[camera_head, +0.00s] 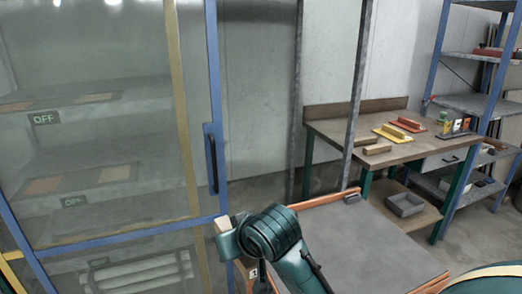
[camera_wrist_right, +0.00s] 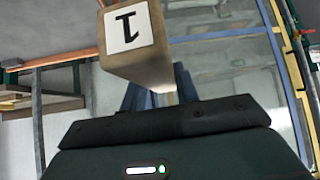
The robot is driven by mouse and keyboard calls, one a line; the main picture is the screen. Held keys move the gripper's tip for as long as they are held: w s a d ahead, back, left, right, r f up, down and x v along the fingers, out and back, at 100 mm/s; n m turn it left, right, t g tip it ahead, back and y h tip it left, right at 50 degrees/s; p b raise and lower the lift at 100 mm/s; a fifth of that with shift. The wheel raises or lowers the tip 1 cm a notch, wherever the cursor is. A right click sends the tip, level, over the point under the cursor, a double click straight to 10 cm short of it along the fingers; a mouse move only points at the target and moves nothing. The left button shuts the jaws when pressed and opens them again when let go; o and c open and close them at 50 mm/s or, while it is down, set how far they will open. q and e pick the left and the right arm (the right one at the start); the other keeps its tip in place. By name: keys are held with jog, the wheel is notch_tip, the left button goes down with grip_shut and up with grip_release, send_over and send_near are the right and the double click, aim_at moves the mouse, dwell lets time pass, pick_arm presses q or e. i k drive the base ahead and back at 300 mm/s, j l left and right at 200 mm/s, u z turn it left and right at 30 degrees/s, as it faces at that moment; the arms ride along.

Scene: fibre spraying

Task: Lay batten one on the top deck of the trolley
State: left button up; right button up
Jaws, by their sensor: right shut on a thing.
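My right gripper (camera_head: 230,240) comes in from the lower right and is shut on batten one (camera_wrist_right: 148,70), a pale wooden bar with a white label "1" on its end. In the head view only parts of the batten (camera_head: 222,226) show beside the gripper; the rest is hidden behind my wrist. The trolley's top deck (camera_head: 375,245), grey with an orange rim, lies right of and behind the gripper. The deck is bare except for a small grey block at its far corner. The batten is at or beyond the deck's left edge; its height above it I cannot tell. My left gripper is out of view.
A blue-framed glass door (camera_head: 212,110) with a dark handle stands close left, before shelves with "OFF" signs. A grey post (camera_head: 357,90) rises beyond the trolley. Blue shelving stands at the right.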

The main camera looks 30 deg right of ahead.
aim_at(353, 260)
jog(key=i+z, duration=0.2)
jog(key=z, duration=0.2)
jog(key=i+j+z, duration=0.15)
jog(key=z, duration=0.25)
jog(key=i+j+z, duration=0.1)
jog(key=z, duration=0.3)
jog(key=i+j+z, duration=0.25)
jog(key=j+z, duration=0.25)
jog(key=i+j, duration=0.05)
